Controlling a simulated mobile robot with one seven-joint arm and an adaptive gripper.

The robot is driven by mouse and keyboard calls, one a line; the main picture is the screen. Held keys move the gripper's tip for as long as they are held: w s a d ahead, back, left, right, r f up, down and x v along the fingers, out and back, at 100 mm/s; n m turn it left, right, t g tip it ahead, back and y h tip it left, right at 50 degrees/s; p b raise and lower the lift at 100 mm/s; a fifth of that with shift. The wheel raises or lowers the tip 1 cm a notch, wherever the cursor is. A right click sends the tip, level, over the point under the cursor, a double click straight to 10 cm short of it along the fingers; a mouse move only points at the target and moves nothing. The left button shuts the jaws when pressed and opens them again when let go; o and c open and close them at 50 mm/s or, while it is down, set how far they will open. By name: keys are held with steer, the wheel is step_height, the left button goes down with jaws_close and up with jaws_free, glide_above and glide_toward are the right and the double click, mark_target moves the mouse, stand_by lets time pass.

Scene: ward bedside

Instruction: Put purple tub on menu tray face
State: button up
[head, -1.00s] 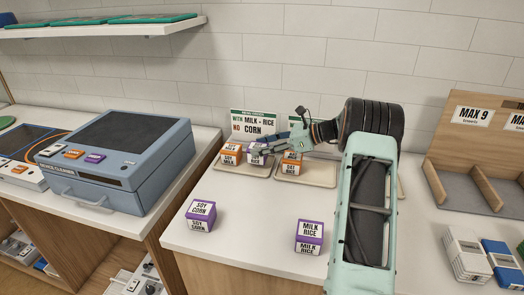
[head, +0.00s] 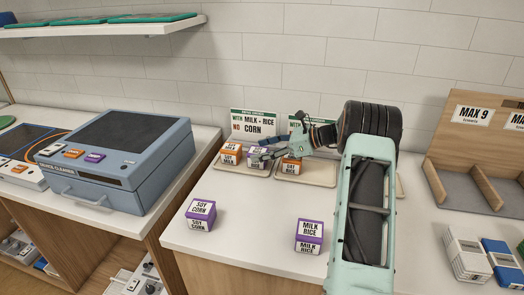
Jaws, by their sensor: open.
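The menu tray (head: 237,171) at the left has a card (head: 254,124) behind it reading "WITH MILK - RICE, NO CORN". On it sit an orange-topped soy milk tub (head: 231,153) and a purple tub (head: 257,158) whose label is too small to read. My gripper (head: 258,156) is open beside and partly in front of this purple tub. Two more purple tubs stand on the counter front: "SOY CORN" (head: 200,215) and "MILK RICE" (head: 309,237).
A second tray (head: 318,174) with an orange-topped oat rice tub (head: 291,166) stands to the right, its card partly hidden by my arm. A blue cleaner box (head: 120,165) is at left. A wooden rack (head: 470,150) stands at right.

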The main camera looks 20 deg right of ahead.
steer(key=v, duration=1.2)
